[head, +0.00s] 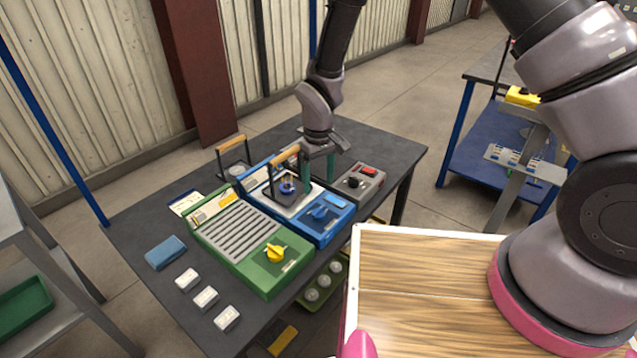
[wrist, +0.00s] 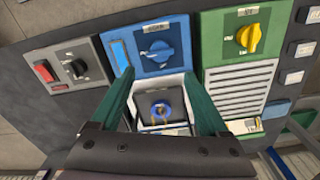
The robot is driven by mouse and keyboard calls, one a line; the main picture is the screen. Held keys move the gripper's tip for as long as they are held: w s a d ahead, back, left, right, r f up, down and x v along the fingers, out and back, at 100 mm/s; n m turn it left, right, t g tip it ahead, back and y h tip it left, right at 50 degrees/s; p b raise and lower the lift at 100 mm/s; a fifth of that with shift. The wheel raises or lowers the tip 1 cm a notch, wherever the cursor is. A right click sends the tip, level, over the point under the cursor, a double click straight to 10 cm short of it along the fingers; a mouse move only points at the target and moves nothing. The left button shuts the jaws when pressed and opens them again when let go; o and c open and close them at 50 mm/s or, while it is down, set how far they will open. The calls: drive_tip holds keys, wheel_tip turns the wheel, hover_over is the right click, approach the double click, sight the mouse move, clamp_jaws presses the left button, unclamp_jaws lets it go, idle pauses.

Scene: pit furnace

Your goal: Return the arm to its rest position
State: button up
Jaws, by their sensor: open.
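My gripper (head: 318,170) is over the dark worktable (head: 395,160), above the blue device with a knob. I see nothing held between the fingers. The blue device (head: 330,225) stands beside the green device (head: 255,250) with its yellow knob. Whether the fingertips touch the blue device cannot be told. My arm reaches down from the top of the head view.
A grey box (head: 358,183) with a red switch stands right of the blue device. A wooden-handled frame (head: 232,150) stands behind. A blue block (head: 166,252) and several white blocks (head: 205,297) lie at the left. A blue shelf cart (head: 490,160) stands at the right.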

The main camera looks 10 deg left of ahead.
drive_tip(key=w+d+r+m+t+y, duration=0.1)
drive_tip(key=w+d+r+m, duration=0.1)
drive_tip(key=d+r, duration=0.55)
drive_tip(key=w+d+r+m+t, duration=0.15)
drive_tip(key=d+r, duration=0.25)
drive_tip(key=r, duration=0.7)
drive_tip(key=w+d+r+m+y, duration=0.1)
drive_tip(key=w+d+r+m, duration=0.15)
drive_tip(key=d+r, duration=0.45)
drive_tip(key=s+d+r+m+t, duration=0.4)
drive_tip(key=s+d+r+m, duration=0.3)
drive_tip(key=s+d+r, duration=0.8)
wheel_tip(320, 180, up, 3)
drive_tip(key=shift+s+d+f+t, duration=0.1)
drive_tip(key=shift+s+d+t, duration=0.2)
drive_tip(key=shift+s, duration=0.4)
